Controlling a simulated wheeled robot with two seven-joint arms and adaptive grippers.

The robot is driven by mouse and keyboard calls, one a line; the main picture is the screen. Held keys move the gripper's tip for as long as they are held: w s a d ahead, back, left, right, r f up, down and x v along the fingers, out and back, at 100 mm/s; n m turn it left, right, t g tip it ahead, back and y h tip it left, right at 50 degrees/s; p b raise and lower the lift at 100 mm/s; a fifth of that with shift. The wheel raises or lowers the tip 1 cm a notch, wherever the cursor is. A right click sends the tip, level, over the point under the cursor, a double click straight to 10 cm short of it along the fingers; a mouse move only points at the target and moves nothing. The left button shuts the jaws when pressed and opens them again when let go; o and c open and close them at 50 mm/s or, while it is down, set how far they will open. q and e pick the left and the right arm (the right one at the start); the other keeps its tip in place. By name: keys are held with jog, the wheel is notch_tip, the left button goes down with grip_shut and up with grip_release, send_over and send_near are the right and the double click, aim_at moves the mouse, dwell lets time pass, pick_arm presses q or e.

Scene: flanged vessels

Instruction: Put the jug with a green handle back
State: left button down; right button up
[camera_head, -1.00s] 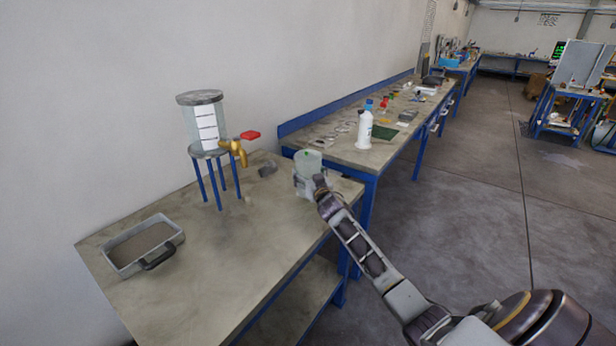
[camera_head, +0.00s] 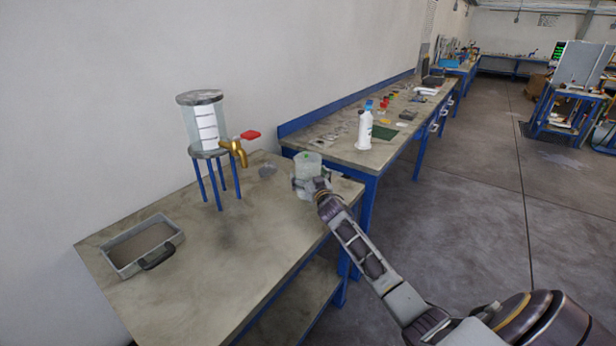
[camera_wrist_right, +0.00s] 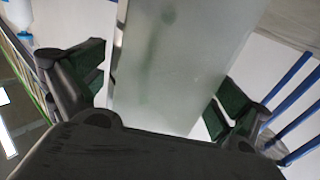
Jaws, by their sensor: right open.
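The jug (camera_head: 308,164) is a frosted, pale vessel standing at the right end of the near table, close to its far edge. A faint green patch shows through its wall, likely the handle on the far side. In the right wrist view the jug (camera_wrist_right: 175,65) fills the middle, between the fingers. My right gripper (camera_head: 308,184) is at the jug, with its open fingers on either side of it; in the wrist view the right gripper (camera_wrist_right: 168,95) shows dark green pads apart from the wall. My left gripper is out of view.
A clear dispenser (camera_head: 207,128) with a brass tap (camera_head: 236,150) and red lever stands on blue legs left of the jug. A grey tray (camera_head: 120,262) with a black handle lies front left. A white bottle (camera_head: 365,128) stands on the further bench. The near table's middle is clear.

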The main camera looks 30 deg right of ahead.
jog(key=shift+r, duration=0.1)
jog(key=shift+s+a, duration=0.1)
jog(key=shift+s, duration=0.4)
jog(key=shift+v, duration=4.25)
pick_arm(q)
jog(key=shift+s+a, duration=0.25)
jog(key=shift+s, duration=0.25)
pick_arm(e)
jog(key=shift+v, duration=1.25)
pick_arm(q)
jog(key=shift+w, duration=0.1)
